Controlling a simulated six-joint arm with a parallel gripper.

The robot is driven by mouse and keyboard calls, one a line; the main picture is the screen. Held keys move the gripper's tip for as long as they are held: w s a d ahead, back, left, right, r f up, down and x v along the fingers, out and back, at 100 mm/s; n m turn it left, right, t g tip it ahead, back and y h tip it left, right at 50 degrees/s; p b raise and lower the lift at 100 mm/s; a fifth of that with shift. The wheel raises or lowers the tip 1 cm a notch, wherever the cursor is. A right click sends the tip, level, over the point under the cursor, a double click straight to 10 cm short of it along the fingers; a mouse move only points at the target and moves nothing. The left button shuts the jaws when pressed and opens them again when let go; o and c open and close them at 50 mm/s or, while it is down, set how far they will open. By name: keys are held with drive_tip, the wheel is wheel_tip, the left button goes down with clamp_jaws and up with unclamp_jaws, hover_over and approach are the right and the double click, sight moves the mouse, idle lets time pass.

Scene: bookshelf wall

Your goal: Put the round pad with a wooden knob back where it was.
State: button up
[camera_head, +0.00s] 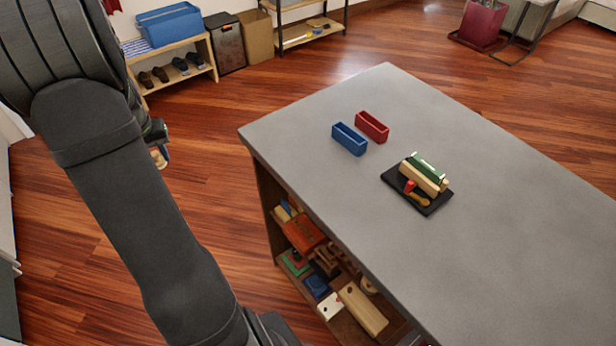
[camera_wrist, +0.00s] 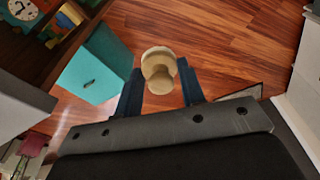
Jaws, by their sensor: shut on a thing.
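The round pad with a wooden knob (camera_wrist: 158,58) is between my gripper's fingers in the wrist view; a pale, rounded wooden part shows, and I cannot make out the pad clearly. My gripper (camera_wrist: 160,82) is shut on it, with a dark blue finger on each side. In the head view my gripper (camera_head: 158,148) is mostly hidden behind my arm, left of the table and above the wood floor. A small tan bit of the held thing (camera_head: 160,158) shows there.
On the grey table (camera_head: 480,200) stand a blue box (camera_head: 349,139), a red box (camera_head: 372,126) and a black tray (camera_head: 436,206) with wooden things. Crowded shelves (camera_head: 270,215) lie under the tabletop. A teal panel (camera_wrist: 95,66) is left of my gripper in the wrist view.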

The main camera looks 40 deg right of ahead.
drive_tip(key=s+d+r+m, duration=0.2)
drive_tip(key=s+d+r, duration=0.2)
drive_tip(key=s+d, duration=0.7)
drive_tip(key=s+d+r+m, duration=0.1)
drive_tip(key=s+d+r, duration=0.4)
drive_tip(key=d, duration=0.9)
drive_tip(key=s+d+r+m, duration=0.1)
drive_tip(key=s+d, duration=0.3)
drive_tip(key=s, duration=1.1)
drive_tip(key=s+d+r+m, duration=0.2)
drive_tip(key=s+d, duration=0.2)
drive_tip(key=s, duration=1)
drive_tip(key=shift+h, duration=0.4)
drive_tip(key=w+f, duration=0.2)
drive_tip(key=w, duration=0.1)
drive_tip(key=w+f, duration=0.2)
drive_tip(key=w, duration=0.2)
drive_tip(key=w+f, duration=0.3)
drive_tip(key=w, duration=0.1)
drive_tip(key=shift+d, duration=0.3)
drive_tip(key=shift+f, duration=2)
